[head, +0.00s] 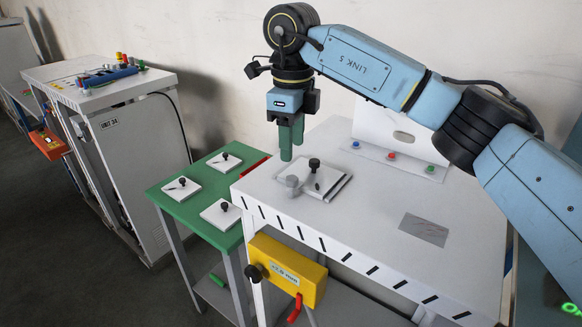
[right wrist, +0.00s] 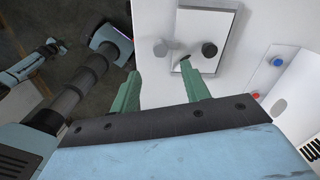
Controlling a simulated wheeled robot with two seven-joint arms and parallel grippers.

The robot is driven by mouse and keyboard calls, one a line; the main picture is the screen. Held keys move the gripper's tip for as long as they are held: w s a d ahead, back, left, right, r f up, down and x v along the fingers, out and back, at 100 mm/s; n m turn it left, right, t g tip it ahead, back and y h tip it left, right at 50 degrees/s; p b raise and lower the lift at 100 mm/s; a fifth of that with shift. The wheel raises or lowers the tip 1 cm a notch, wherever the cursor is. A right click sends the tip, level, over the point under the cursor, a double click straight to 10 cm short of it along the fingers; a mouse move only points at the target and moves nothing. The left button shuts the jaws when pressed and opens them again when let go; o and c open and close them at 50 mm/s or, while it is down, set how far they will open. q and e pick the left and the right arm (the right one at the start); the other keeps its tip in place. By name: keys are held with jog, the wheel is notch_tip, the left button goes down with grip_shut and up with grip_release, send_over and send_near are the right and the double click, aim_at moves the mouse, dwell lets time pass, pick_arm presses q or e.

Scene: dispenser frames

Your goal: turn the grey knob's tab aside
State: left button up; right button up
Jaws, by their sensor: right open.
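My right gripper (head: 291,150) has green fingers pointing down, above and just behind the grey knob in the head view. The fingers (right wrist: 160,82) are apart with nothing between them.
A lower green table (head: 178,188) with several white plates with black knobs adjoins on the left. A yellow box (head: 287,268) hangs on the white table's front. A white upright panel (head: 385,125) with coloured buttons stands behind. The table's right part is mostly clear around a grey rectangle (head: 424,229).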

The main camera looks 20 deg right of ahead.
aim_at(292, 178)
notch_tip(292, 178, down, 2)
jog(key=shift+w+f, duration=0.1)
jog(key=shift+f, duration=0.1)
notch_tip(292, 178, down, 4)
jog(key=shift+r+p, duration=0.1)
jog(key=shift+p, duration=0.45)
jog(key=shift+f, duration=0.7)
jog(key=shift+c, duration=0.5)
jog(key=c, duration=0.9)
pick_arm(q)
jog(key=w, duration=0.1)
jog(key=w+r, duration=0.1)
jog(key=w, duration=0.1)
jog(key=shift+d+r, duration=0.15)
jog(key=shift+r, duration=0.1)
